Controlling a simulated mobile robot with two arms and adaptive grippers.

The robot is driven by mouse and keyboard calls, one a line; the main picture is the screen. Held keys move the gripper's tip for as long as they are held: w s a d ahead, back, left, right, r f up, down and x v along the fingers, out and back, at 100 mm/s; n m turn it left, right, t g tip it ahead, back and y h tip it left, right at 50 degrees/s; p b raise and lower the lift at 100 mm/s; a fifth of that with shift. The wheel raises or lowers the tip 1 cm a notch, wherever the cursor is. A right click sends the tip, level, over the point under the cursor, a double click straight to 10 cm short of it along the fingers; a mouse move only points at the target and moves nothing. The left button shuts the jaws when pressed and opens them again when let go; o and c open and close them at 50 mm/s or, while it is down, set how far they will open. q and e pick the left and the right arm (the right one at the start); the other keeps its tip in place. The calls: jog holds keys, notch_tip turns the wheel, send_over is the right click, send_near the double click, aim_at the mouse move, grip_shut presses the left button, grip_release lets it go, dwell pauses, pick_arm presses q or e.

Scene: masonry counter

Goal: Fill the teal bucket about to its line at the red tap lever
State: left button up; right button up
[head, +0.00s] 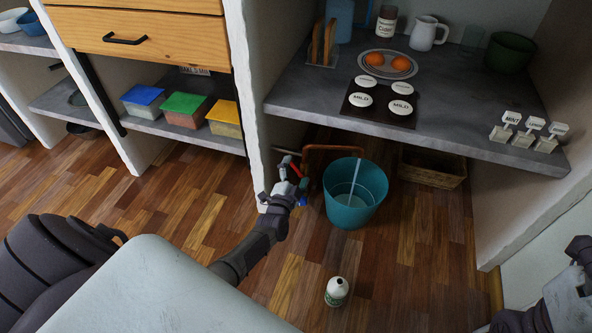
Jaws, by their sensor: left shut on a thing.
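The teal bucket (370,212) stands upright on the wood floor under the counter. A pale stream of water (356,172) falls into it from above, and shallow-looking water shows inside. I cannot make out a fill line. The red tap lever (295,170) is left of the bucket, by the wall end. My left gripper (289,183) is at the lever and shut on it; its fingers hide part of it. A small blue part (303,201) shows just below the gripper. The tap's spout is hidden under the counter. Only links of my right arm show at lower right.
A white bottle (337,292) stands on the floor in front of the bucket. A wicker basket (432,168) is right of it, and a brown wooden board (330,155) is behind. The grey counter (300,95) overhangs the bucket. Open floor lies right of the bottle.

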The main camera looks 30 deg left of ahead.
pick_arm(q)
jog(key=shift+a+r, duration=0.15)
jog(key=shift+a, duration=0.05)
jog(key=o, duration=1.3)
jog(key=shift+o, duration=0.2)
jog(key=shift+s, duration=0.1)
jog(key=shift+s+d, duration=0.15)
jog(key=shift+s, duration=0.1)
jog(key=v, duration=1.1)
jog(key=shift+s+d, duration=0.1)
jog(key=shift+s, duration=0.05)
